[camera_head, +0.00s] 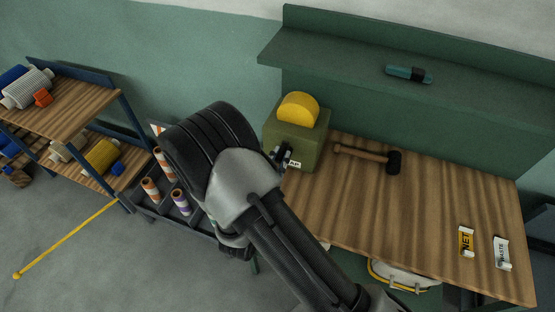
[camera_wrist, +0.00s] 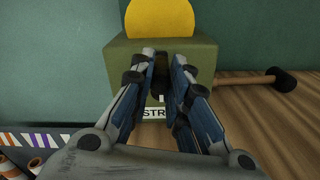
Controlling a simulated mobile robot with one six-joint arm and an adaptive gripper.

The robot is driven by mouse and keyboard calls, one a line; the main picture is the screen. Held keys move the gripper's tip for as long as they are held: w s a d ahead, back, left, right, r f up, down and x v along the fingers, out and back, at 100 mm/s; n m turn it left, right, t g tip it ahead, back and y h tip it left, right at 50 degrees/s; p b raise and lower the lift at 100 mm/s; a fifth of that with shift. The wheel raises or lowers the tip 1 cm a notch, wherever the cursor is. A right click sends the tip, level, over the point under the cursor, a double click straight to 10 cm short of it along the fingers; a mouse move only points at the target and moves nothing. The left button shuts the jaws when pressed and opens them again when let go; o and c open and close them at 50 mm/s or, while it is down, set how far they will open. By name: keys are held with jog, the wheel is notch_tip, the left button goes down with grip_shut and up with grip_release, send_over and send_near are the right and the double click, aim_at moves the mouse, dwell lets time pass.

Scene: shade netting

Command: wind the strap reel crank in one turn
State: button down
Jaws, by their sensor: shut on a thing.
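The strap reel is an olive-green box (camera_head: 290,135) with a yellow round drum (camera_head: 299,109) on top, at the left end of the wooden bench. In the wrist view the box (camera_wrist: 120,62) and drum (camera_wrist: 160,20) are straight ahead. A white label (camera_wrist: 154,113) reading "STR..." is on its front, partly covered by my fingers. My gripper (camera_wrist: 163,66) is at the front of the box, its fingers close together and shut on the crank. The crank itself is mostly hidden between the fingers. In the head view my gripper (camera_head: 283,157) shows just past my arm.
A mallet (camera_head: 371,155) lies on the bench (camera_head: 400,215) right of the reel. Labels "NET" (camera_head: 466,241) and "WASTE" (camera_head: 502,252) lie at the right. A teal tool (camera_head: 408,74) is on the upper shelf (camera_head: 340,50). A rack with spools (camera_head: 103,156) stands left.

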jog(key=c, duration=1.5)
grip_release()
jog(key=shift+s, duration=0.1)
jog(key=v, duration=1.2)
